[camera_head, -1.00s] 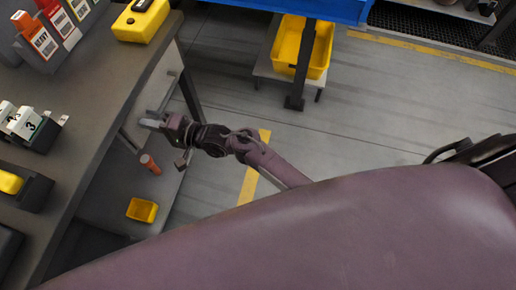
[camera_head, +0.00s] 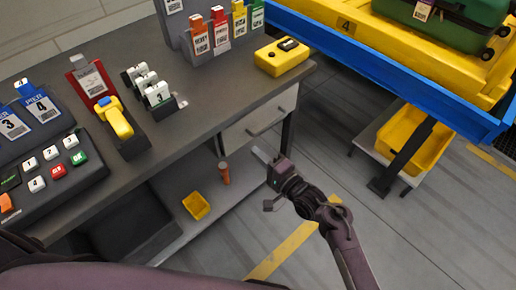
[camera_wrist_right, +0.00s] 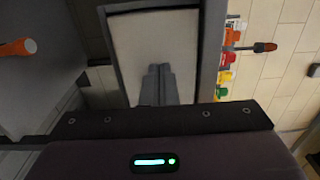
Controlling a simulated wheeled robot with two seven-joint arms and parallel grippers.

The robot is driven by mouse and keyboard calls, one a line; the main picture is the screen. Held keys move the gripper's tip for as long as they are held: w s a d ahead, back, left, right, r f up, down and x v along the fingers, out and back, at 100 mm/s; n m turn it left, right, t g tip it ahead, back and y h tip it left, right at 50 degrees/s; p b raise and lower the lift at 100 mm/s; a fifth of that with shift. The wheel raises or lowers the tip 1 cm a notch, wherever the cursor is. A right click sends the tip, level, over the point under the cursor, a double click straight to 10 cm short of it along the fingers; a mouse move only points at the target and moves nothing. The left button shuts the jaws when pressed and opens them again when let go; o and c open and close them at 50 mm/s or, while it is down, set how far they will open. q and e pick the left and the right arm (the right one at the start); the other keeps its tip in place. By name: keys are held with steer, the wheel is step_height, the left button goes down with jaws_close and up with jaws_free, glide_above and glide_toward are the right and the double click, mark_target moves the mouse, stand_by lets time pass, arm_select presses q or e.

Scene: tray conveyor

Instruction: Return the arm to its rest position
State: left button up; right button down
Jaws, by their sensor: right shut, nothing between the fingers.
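My right gripper (camera_head: 262,157) is in the middle of the head view, in front of the grey desk's drawer and lower than the desk top. Its fingers are shut with nothing between them. The right wrist view shows the two fingers (camera_wrist_right: 158,84) together against a pale drawer front (camera_wrist_right: 127,40) with a dark frame. In the head view my right arm reaches up from the bottom right. My left gripper is not in view.
The grey desk (camera_head: 215,115) carries a yellow box (camera_head: 281,60), a yellow scanner (camera_head: 116,120), a keypad (camera_head: 55,175) and coloured tags. Below are a small yellow bin (camera_head: 197,206) and an orange cylinder (camera_head: 224,173). A blue-edged conveyor (camera_head: 390,70) stands right. Floor beside the arm is open.

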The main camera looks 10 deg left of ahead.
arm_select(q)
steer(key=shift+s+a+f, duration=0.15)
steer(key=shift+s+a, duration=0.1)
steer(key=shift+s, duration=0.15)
arm_select(e)
steer(key=v, duration=0.7)
steer(key=shift+f, duration=0.2)
